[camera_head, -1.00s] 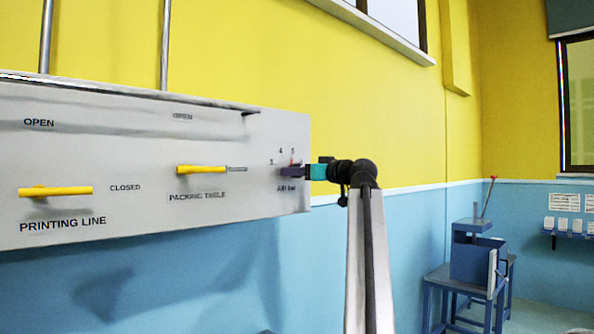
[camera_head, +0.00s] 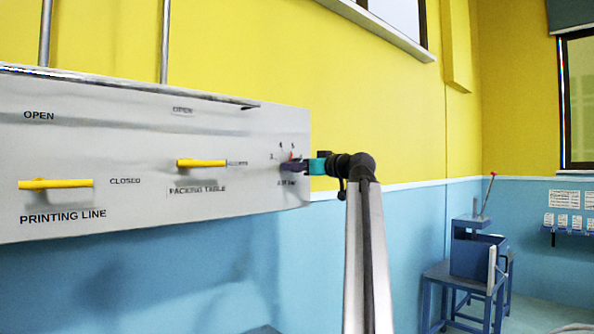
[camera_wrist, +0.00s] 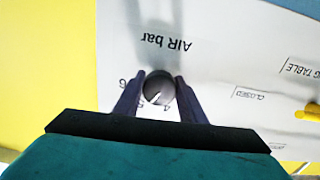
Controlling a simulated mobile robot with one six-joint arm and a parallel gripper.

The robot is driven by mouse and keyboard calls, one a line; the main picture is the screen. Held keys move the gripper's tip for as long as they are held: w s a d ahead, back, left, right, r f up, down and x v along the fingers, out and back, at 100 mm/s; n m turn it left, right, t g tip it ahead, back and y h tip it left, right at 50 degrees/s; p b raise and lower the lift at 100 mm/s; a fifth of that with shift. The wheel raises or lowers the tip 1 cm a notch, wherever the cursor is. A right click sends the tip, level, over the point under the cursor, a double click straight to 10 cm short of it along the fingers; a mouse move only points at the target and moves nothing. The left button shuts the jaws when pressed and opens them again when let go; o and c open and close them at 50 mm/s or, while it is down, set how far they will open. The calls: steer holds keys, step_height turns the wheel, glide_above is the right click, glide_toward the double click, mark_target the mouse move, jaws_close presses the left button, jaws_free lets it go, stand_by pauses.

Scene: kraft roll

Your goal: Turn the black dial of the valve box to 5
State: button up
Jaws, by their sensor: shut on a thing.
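The valve box (camera_head: 130,135) is a pale grey panel on the left in the head view. Its dial (camera_wrist: 159,86) shows in the wrist view as a dark round knob with a white pointer line, beside upside-down "AIR bar" lettering. My gripper (camera_wrist: 160,78) has its two dark purple fingers on either side of the dial, shut on it. In the head view my gripper (camera_head: 289,167) covers the dial at the panel's right end.
Two yellow valve handles (camera_head: 56,184) (camera_head: 202,163) stick out from the panel left of the dial, labelled PRINTING LINE and PACKING TABLE. A blue press on a stand (camera_head: 475,257) is at the right.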

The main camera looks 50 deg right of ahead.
steer(key=shift+n+b, duration=0.5)
steer(key=shift+b, duration=0.3)
steer(key=o, duration=1)
steer(key=shift+s, duration=0.15)
steer(key=s+b, duration=0.1)
steer(key=s, duration=0.3)
steer(key=s+b, duration=0.1)
steer(key=s, duration=0.4)
steer(key=s+a+b, duration=0.1)
steer(key=s, duration=0.3)
steer(key=shift+s, duration=0.3)
